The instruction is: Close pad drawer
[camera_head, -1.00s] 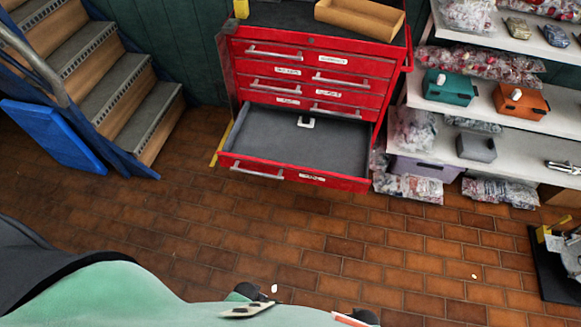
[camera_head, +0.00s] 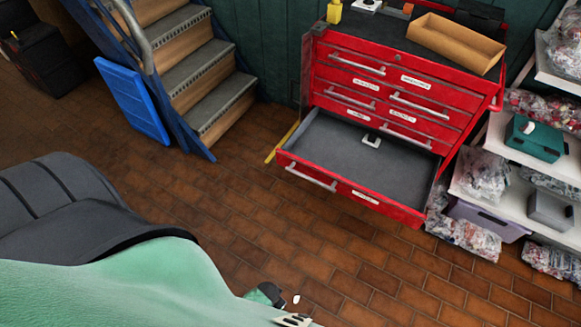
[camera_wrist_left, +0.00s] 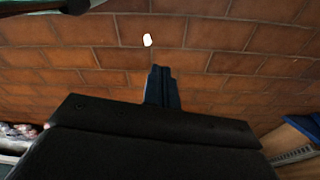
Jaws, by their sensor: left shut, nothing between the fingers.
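The red tool cabinet (camera_head: 318,70) stands against the dark green wall in the head view. Its lowest visible drawer (camera_head: 330,185) is pulled far out, with a long silver handle (camera_head: 311,179) and a label on its front. Its grey floor is bare except for a small white part (camera_head: 371,141) near the back. The drawers above it look shut. My left gripper (camera_wrist_left: 162,72) shows in the left wrist view, fingers together and empty, above the brick floor and away from the cabinet. My right gripper is not in view.
Stairs (camera_head: 222,90) with a blue panel (camera_head: 133,100) are to the left of the cabinet. A shelf (camera_head: 515,216) with bags and boxes is close on its right. A tan tray (camera_head: 455,42) sits on the cabinet top. The brick floor before the drawer is clear apart from a small white piece (camera_head: 296,299).

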